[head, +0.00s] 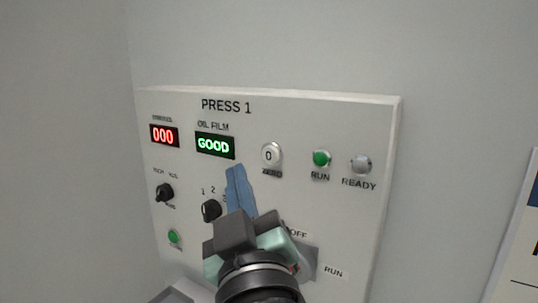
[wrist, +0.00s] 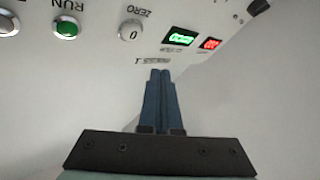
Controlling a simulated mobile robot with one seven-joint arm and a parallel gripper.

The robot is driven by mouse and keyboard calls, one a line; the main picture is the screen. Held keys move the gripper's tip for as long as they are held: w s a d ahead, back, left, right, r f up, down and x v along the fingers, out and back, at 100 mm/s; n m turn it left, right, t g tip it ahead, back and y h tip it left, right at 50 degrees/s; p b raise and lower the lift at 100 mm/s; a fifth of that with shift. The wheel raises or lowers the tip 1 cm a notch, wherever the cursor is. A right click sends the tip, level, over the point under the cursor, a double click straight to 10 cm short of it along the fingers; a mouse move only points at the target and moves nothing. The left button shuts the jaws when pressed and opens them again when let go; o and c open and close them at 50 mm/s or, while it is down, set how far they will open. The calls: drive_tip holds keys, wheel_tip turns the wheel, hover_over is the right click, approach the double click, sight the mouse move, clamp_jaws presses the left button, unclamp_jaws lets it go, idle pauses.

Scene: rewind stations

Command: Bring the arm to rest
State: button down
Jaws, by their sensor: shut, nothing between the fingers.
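My gripper (head: 238,172) is in front of the PRESS 1 panel (head: 300,120) in the head view, with its blue fingers together and nothing between them. The fingers point up toward the gap between the OIL FILM display and the ZERO button. In the wrist view the shut fingers (wrist: 160,75) point toward the panel, which appears upside down. I cannot tell whether the fingertips touch the panel. My gripper and arm hide part of the lower panel, including part of the OFF/RUN switch (head: 308,262).
The panel has a red display (head: 164,135) reading 000, a green display (head: 214,145) reading GOOD, a ZERO button (head: 271,156), a green RUN button (head: 321,158) and a READY lamp (head: 361,165). Two black knobs (head: 165,193) (head: 211,210) and a green button (head: 175,238) sit lower left. A poster (head: 520,255) hangs at right.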

drive_tip(key=s+r+m+t+h+b, duration=0.2)
drive_tip(key=s+r+m+t+b, duration=0.2)
drive_tip(key=s+r, duration=0.7)
drive_tip(key=s+m+t, duration=0.1)
drive_tip(key=m+t, duration=0.1)
drive_tip(key=shift+s+d+r+m+h, duration=0.2)
drive_tip(key=shift+r+m+h, duration=0.1)
drive_tip(key=shift+r+m, duration=0.1)
